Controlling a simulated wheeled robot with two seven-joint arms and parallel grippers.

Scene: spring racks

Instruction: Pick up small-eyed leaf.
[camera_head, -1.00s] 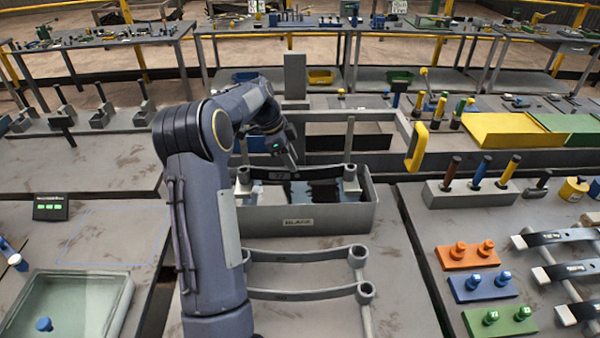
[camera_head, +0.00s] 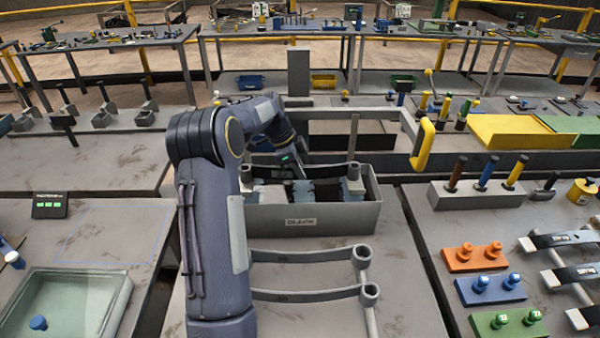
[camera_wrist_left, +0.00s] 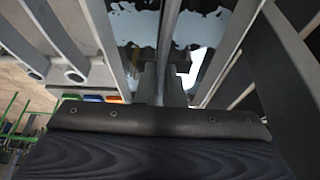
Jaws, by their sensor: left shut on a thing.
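My left gripper (camera_head: 297,168) is over the grey tank (camera_head: 345,218), whose label seems to read BLACK. A dark, slightly curved leaf (camera_head: 328,166) spans the tank opening at the gripper, with a grey eye or socket near each end. The fingers hide the middle of it. In the left wrist view the gripper (camera_wrist_left: 165,88) is shut on a narrow bar running away from the camera, over dark liquid with pale reflections. Two grey leaves (camera_head: 305,257) with round eyes at the right lie in front of the tank. I cannot compare the eye sizes surely.
An upright rod and a yellow-handled frame (camera_head: 422,145) stand behind and right of the tank. Coloured peg blocks (camera_head: 487,287) and labelled leaves (camera_head: 565,240) lie on the right table. The marked table patch at left is clear.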

